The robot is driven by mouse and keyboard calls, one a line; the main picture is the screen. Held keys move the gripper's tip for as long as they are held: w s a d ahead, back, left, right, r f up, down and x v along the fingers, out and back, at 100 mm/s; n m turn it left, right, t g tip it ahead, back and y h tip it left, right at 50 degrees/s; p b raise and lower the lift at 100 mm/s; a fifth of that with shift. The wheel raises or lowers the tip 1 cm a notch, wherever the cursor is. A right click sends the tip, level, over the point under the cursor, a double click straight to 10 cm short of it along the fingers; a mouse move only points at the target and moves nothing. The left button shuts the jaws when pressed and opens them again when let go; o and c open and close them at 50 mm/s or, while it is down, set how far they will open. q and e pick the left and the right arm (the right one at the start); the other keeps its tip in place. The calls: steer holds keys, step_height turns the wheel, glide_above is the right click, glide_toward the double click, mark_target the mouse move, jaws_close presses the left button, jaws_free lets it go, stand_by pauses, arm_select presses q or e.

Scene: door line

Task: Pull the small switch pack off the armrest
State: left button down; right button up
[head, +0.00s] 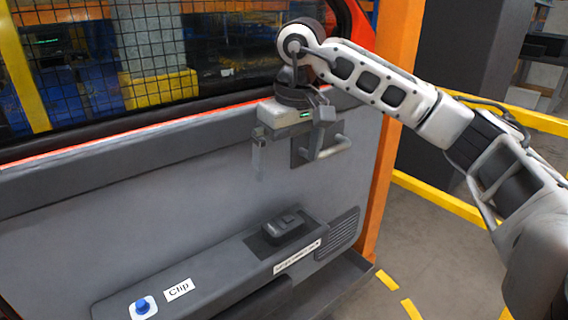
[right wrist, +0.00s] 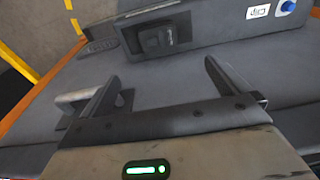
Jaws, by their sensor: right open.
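The small switch pack (head: 285,223) is a dark block seated in a darker recess on top of the grey armrest (head: 215,262). It also shows in the right wrist view (right wrist: 163,38), near the top middle. My right gripper (head: 284,158) is open and empty, in front of the door panel, above the switch pack and apart from it. In the right wrist view its two fingers (right wrist: 160,72) are spread, with the pack beyond them. My left gripper is in neither view.
A silver pull handle (head: 332,150) sits close beside my right gripper. A blue knob (head: 142,305) and a "Clip" label (head: 179,290) are at the armrest's near left end. A ribbed vent (head: 340,232) lies right of the pack. An orange post (head: 385,150) stands right.

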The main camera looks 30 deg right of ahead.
mark_target(283, 222)
steer(key=f, duration=0.5)
steer(key=w+f, duration=0.1)
steer(key=f, duration=0.4)
steer(key=w+f, duration=0.1)
steer(key=f, duration=0.4)
steer(key=shift+f+b, duration=0.3)
steer(key=shift+b, duration=0.1)
steer(key=c, duration=1.4)
steer(key=shift+r, duration=0.1)
steer(key=shift+c, duration=0.2)
steer(key=shift+r, duration=0.2)
steer(key=shift+d+r+p, duration=0.1)
steer(key=shift+r+p, duration=0.15)
steer(key=shift+p, duration=0.05)
steer(key=shift+r, duration=0.15)
steer(key=shift+r+p, duration=2)
steer(key=shift+r, duration=0.8)
